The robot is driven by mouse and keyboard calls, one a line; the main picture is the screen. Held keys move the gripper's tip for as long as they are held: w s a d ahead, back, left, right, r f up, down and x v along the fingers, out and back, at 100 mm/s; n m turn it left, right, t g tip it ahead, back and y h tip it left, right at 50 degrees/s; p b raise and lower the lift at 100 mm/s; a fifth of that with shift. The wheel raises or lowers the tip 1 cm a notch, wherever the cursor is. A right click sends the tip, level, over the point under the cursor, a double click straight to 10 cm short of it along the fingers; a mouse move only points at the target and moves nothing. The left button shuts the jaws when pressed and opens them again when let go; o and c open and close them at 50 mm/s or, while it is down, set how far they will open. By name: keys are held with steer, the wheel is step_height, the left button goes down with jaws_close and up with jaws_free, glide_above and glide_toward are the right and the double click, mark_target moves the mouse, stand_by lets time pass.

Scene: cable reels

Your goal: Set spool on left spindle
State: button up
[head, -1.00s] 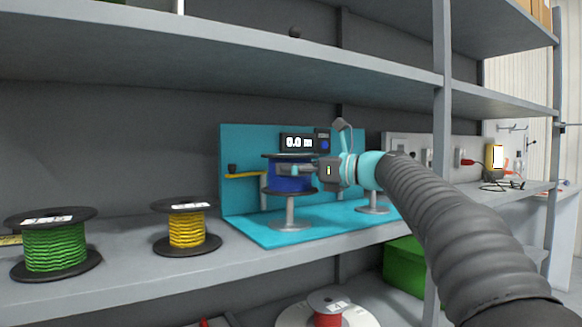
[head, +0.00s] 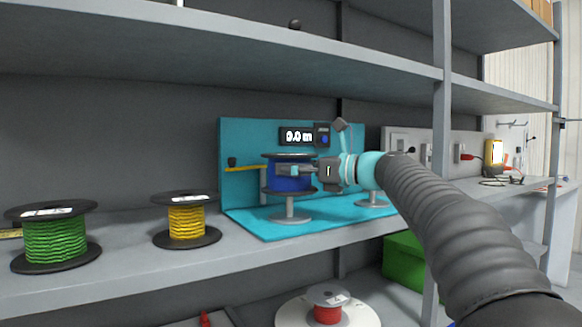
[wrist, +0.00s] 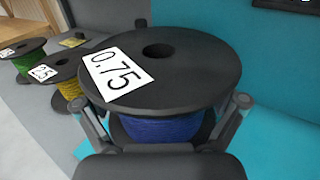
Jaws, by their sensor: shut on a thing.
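The blue spool (head: 289,178) has black flanges and stands upright above the left spindle (head: 290,208), whose grey post and round foot show below it. I cannot tell whether the spool rests on the spindle or hangs just over it. In the wrist view the spool (wrist: 160,72) carries a 0.75 label, and its centre hole shows no post tip. My gripper (head: 300,171) is shut on the blue spool from the right, its fingers at both sides of the blue winding. The right spindle (head: 372,198) is partly hidden behind my arm.
The teal stand (head: 250,150) has a back panel with a display and a yellow arm on the left. A yellow spool (head: 187,222) and a green spool (head: 54,240) stand on the shelf to the left. A red spool (head: 327,313) is below. An upper shelf (head: 200,50) hangs overhead.

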steer(key=shift+f+b, duration=0.45)
steer(key=shift+f, duration=0.15)
stand_by(0.3)
steer(key=shift+f, duration=0.35)
steer(key=shift+f+b, duration=0.85)
steer(key=shift+f, duration=0.15)
steer(key=shift+f, duration=0.35)
steer(key=shift+f+b, duration=0.35)
steer(key=shift+b, duration=0.05)
steer(key=o, duration=1.4)
steer(key=shift+f, duration=0.1)
